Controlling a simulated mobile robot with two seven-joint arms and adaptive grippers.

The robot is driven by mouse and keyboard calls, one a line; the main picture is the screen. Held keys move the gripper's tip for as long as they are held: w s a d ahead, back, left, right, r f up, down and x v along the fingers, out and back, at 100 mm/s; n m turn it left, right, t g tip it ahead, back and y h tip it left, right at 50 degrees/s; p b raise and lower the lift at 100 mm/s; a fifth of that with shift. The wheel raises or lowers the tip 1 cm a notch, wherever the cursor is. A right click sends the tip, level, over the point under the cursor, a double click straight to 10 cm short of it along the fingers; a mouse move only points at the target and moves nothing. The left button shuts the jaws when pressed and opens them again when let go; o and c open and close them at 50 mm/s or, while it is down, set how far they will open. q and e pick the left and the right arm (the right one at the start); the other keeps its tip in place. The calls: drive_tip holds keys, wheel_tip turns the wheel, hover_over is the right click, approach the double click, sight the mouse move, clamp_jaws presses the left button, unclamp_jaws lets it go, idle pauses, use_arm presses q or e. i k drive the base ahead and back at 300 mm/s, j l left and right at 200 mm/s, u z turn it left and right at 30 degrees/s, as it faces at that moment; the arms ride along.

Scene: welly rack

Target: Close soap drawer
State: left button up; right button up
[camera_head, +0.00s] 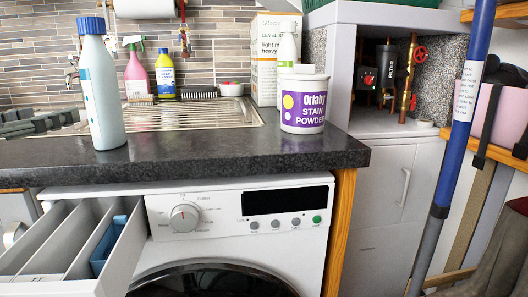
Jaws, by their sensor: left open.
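The soap drawer (125,257) is pulled well out of the upper left of the white washing machine (240,240). It shows long white compartments, and a blue insert (108,246) sits in the right one. Its front end is cut off by the picture's lower left edge. My left gripper (62,119) comes in from the left edge as dark grey parts at counter height, behind the blue-capped bottle. It is open and empty, above and behind the drawer, apart from it. My right gripper is not in view.
A blue-capped bottle (101,92) stands near the counter's (200,160) front edge, above the drawer. A stain powder tub (303,103) stands to the right. A blue pole (462,120) leans at the right. Space below the counter, left of the drawer, is barely visible.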

sight(51, 258)
drive_tip(key=k+j, duration=0.1)
drive_tip(key=k, duration=1.8)
